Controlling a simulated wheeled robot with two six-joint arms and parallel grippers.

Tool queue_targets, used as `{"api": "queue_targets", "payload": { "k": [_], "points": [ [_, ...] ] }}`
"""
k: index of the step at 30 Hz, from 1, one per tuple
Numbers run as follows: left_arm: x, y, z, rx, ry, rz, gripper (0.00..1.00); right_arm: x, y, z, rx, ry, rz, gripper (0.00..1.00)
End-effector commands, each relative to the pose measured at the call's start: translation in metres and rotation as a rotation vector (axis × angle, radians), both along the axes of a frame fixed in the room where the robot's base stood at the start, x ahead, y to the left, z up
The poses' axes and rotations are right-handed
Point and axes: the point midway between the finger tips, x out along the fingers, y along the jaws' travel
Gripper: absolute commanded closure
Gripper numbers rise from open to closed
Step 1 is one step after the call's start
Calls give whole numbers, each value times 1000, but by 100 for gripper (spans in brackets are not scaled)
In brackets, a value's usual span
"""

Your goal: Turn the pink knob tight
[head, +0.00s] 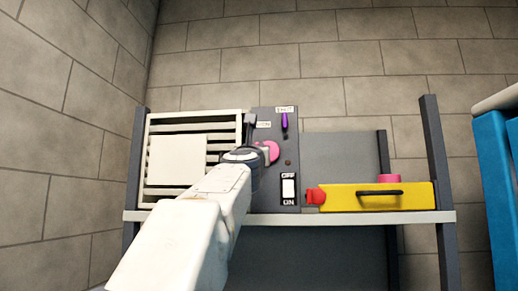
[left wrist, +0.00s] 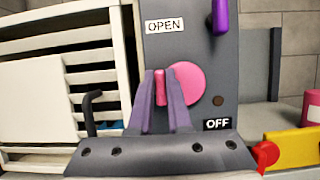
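The pink knob (left wrist: 187,84) is a round disc with a raised grip bar (left wrist: 160,87) on the dark grey panel. It also shows in the head view (head: 272,150), partly hidden by my left arm. My left gripper (left wrist: 161,78) is at the knob, one finger on each side of the grip bar. The fingers are close together and appear to touch the bar. In the head view my left gripper (head: 250,152) is mostly hidden behind its own wrist. My right gripper is in neither view.
A purple lever (head: 284,122) is above the knob and an OFF/ON switch (head: 289,188) below it. A white slatted vent (head: 217,126) stands at left. A yellow box (head: 340,200) with a black handle sits on the shelf (head: 400,217) at right. A blue object (head: 492,190) is far right.

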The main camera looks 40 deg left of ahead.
Motion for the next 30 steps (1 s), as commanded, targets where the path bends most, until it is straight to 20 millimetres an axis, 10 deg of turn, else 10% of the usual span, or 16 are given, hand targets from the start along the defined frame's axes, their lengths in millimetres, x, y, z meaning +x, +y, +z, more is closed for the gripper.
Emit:
{"api": "queue_targets", "payload": {
  "k": [30],
  "points": [
    [3,-1,-4,431,273,0,100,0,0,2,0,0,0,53]
  ]
}}
